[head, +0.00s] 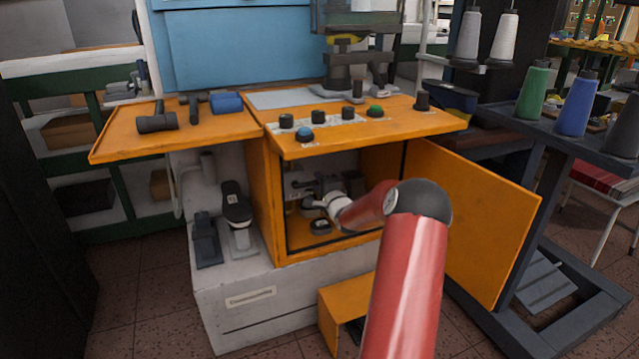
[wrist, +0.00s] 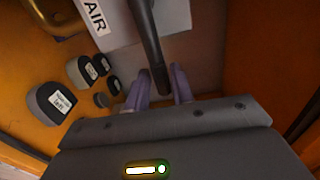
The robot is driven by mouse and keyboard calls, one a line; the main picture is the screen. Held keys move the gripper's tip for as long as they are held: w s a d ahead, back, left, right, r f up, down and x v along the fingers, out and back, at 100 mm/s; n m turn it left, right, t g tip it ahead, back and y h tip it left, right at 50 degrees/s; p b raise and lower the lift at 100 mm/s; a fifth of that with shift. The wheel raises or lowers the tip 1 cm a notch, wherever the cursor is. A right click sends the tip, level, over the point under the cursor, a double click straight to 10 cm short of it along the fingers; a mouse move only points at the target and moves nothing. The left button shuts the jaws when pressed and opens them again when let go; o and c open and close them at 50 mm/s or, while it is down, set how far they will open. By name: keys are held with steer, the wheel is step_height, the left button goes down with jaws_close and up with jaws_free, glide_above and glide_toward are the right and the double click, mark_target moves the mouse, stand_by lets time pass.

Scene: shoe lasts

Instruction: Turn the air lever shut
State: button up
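The air lever (wrist: 148,45) is a dark bar in the wrist view. It runs down from the top of the picture, beside a pale plate with an AIR label (wrist: 97,16). My gripper (wrist: 161,88) has its two purple fingers apart, one on each side of the lever's lower end. Narrow gaps seem to show between the fingers and the lever, so I see no firm grip. In the head view my gripper (head: 310,202) is inside the orange cabinet (head: 262,200), and the lever is too small to make out there.
The cabinet door (head: 475,220) stands open on the right. Several dark labelled knobs or blocks (wrist: 50,102) sit left of the lever in the wrist view. A dark round thing (head: 320,227) lies on the cabinet floor. The orange worktop (head: 400,127) overhangs the opening.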

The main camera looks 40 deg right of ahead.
steer(key=shift+o, duration=0.5)
steer(key=v, duration=0.7)
steer(key=shift+s+b, duration=0.3)
steer(key=shift+s, duration=0.1)
steer(key=shift+a, duration=0.15)
